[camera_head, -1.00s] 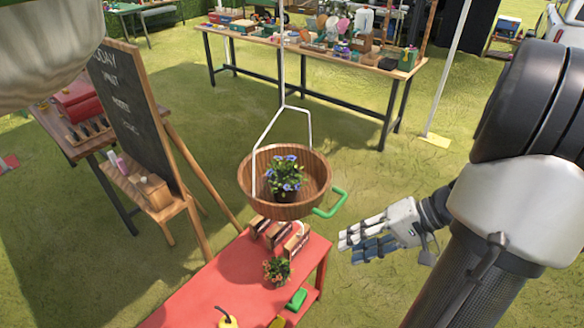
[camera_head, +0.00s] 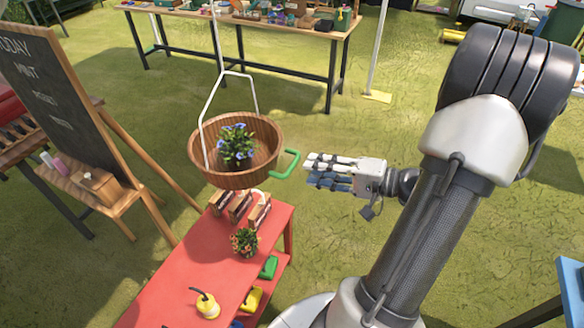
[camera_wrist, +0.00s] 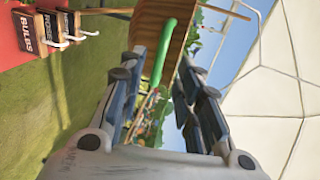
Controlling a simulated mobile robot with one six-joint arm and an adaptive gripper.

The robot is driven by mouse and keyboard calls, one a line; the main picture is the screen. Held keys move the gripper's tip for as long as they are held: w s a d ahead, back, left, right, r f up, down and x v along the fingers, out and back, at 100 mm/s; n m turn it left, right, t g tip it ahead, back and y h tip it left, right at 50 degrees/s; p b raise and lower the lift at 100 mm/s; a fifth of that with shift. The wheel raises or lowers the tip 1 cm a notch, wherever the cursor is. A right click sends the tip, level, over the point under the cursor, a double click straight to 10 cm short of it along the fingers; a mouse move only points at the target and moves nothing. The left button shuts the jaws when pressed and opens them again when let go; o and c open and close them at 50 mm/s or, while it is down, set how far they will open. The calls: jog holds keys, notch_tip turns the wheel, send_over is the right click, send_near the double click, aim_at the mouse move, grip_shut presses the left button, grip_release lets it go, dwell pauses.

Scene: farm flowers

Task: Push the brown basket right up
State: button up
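The brown basket (camera_head: 202,172) is a round wooden bowl hanging from a white wire hanger (camera_head: 254,95). A green handle (camera_head: 290,165) sticks out from its right side. A potted plant with blue flowers (camera_head: 237,145) stands inside. My gripper (camera_head: 306,166) is just right of the green handle, its fingers pointing left at it. In the wrist view my gripper (camera_wrist: 166,62) is open and empty. The green handle (camera_wrist: 165,45) shows in line with the gap between the fingers, with the basket's wooden side (camera_wrist: 150,22) beyond. I cannot tell whether the fingers touch the handle.
A red table (camera_head: 175,277) below the basket carries dark boxes (camera_head: 239,206), a small potted plant (camera_head: 245,242) and a yellow can (camera_head: 206,304). A chalkboard easel (camera_head: 60,110) stands left. A long table (camera_head: 290,24) is behind. Grass around my arm is open.

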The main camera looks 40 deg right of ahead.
aim_at(292, 165)
jog(key=x, duration=0.7)
jog(key=shift+w+a+b, duration=0.1)
jog(key=shift+w+b, duration=0.05)
jog(key=shift+b, duration=0.25)
jog(key=shift+c, duration=0.3)
grip_shut()
